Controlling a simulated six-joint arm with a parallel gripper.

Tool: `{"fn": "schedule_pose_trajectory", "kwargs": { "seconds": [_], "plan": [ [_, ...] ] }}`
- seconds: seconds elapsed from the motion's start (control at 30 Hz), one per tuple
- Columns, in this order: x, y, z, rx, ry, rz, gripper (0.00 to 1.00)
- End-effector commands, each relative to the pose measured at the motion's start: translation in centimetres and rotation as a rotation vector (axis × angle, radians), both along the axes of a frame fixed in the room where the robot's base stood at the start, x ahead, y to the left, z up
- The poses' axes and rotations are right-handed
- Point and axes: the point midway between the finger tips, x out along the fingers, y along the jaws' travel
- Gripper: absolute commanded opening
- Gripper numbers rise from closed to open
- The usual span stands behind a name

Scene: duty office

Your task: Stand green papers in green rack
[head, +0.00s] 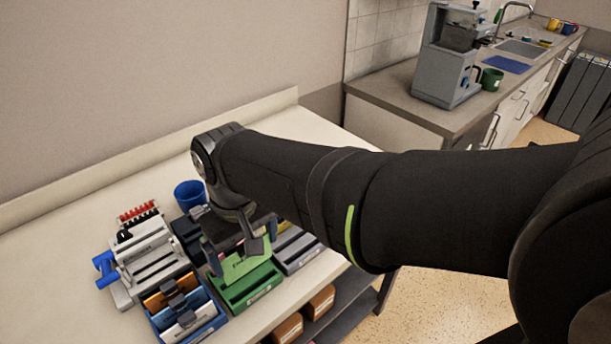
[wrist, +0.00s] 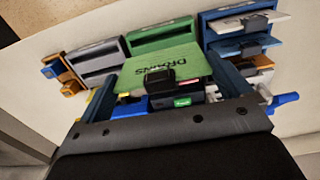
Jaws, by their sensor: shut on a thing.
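The green paper marked DRAINS (wrist: 165,63) fills the middle of the wrist view, with a black clip (wrist: 159,80) on its edge. It also shows in the head view (head: 236,266), below my gripper (head: 240,238). My gripper is shut on this green paper at its clip end. The green rack (head: 254,291) stands on the table right under the paper. In the wrist view the rack (wrist: 150,41) shows behind the paper's far edge. I cannot tell whether the paper's lower edge is inside a slot. My gripper hides part of the rack.
A blue rack (head: 206,330) with clipped papers stands left of the green rack, and a grey rack (head: 298,253) stands right. A white holder (head: 150,262) and a blue cup (head: 189,194) are farther back. The table's front edge is close to the racks.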

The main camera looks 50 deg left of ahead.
Motion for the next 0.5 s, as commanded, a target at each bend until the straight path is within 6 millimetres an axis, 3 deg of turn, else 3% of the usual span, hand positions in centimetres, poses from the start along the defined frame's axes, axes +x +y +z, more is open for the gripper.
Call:
{"fn": "schedule_pose_trajectory", "kwargs": {
  "seconds": [0.5],
  "plan": [
    [-0.1,-0.1,-3.5,-0.002,0.000,0.000,0.69]
  ]
}}
